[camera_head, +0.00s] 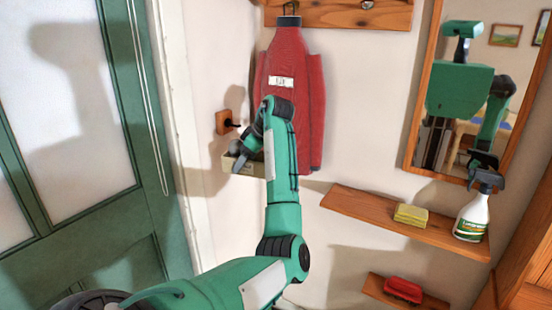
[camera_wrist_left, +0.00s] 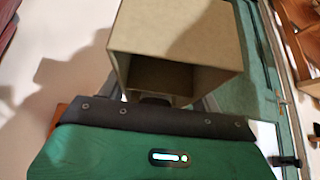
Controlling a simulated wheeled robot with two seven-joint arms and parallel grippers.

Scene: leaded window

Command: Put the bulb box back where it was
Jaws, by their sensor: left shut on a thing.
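The bulb box (camera_head: 254,169) is a small beige cardboard box, in front of the wall left of the red garment in the head view. My left gripper (camera_head: 240,153) is shut on it, and my arm and gripper hide part of it. In the left wrist view the box (camera_wrist_left: 180,30) fills the top middle, with one open side facing the camera and a dark inside. The gripper's fingers (camera_wrist_left: 165,99) are mostly hidden behind the box and the wrist there. I cannot tell whether the box touches anything else. My right gripper is not in view.
A red garment (camera_head: 290,90) hangs from a wooden rail (camera_head: 340,14). A small wooden wall piece (camera_head: 224,122) is near the gripper. A green glazed door (camera_head: 120,110) stands left. A shelf (camera_head: 375,213) holds a sponge (camera_head: 411,215) and spray bottle (camera_head: 471,215); a red item (camera_head: 403,289) sits below.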

